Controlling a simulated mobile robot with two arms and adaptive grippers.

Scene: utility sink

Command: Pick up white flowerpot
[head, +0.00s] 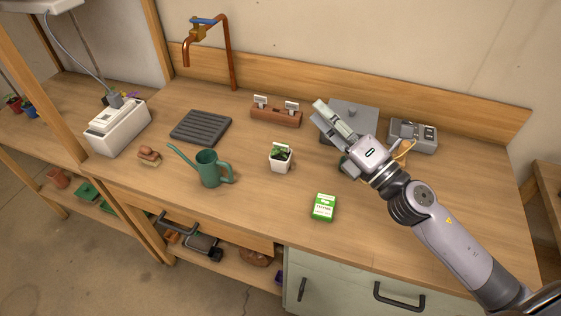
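The white flowerpot (280,163) stands upright on the wooden bench near the middle, with a small green plant and dark soil in it. My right gripper (324,115) is above the bench, to the right of the pot and apart from it, with its fingers pointing to the upper left. My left gripper is not in view.
A green watering can (208,170) stands left of the pot. A green-and-white box (324,207) lies in front. A brown holder with labels (276,117) and a dark ribbed tray (200,127) are behind. A copper tap (232,60) rises at the back. Bare bench surrounds the pot.

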